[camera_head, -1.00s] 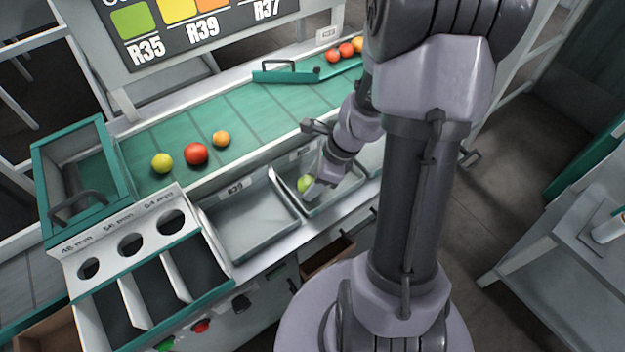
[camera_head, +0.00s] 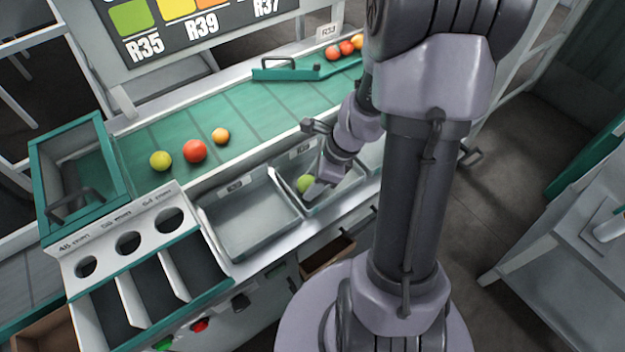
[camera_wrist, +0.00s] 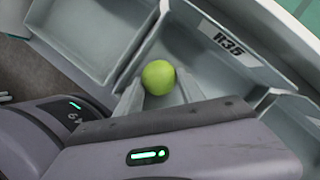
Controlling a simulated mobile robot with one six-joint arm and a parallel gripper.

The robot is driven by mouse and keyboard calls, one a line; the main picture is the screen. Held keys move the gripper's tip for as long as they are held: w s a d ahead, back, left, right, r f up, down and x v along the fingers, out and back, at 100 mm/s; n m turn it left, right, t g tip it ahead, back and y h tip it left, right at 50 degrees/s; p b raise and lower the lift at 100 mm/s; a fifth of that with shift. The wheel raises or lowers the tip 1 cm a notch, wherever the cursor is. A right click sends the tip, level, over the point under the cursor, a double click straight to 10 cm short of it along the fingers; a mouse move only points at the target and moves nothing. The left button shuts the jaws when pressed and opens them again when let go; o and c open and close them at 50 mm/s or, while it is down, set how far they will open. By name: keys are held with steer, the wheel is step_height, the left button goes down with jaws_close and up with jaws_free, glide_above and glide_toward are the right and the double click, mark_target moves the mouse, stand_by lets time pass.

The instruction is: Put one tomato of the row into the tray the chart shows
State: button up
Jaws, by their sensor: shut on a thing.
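A green tomato (camera_wrist: 158,77) is held between the fingertips of my gripper (camera_wrist: 158,95), shut on it. In the head view my gripper (camera_head: 312,191) and the green tomato (camera_head: 306,183) are inside the middle tray (camera_head: 278,178), low between its walls. That tray's label in the wrist view seems to read R35 (camera_wrist: 236,49). The chart (camera_head: 200,30) shows a green patch over R35, yellow-orange over R39 and a cut-off top over R37. A row of a yellow-green tomato (camera_head: 161,161), a red tomato (camera_head: 195,151) and an orange tomato (camera_head: 221,136) lies on the belt.
An empty tray (camera_head: 262,240) is left of the middle one. A sizing board with three holes (camera_head: 108,236) stands further left. The green belt (camera_head: 270,105) runs behind, with a handled diverter (camera_head: 290,75) and several tomatoes (camera_head: 346,48) at its far end.

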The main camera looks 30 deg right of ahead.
steer(key=shift+f, duration=0.15)
steer(key=o, duration=1)
steer(key=c, duration=0.3)
step_height(320, 180, up, 7)
steer(key=p, duration=0.6)
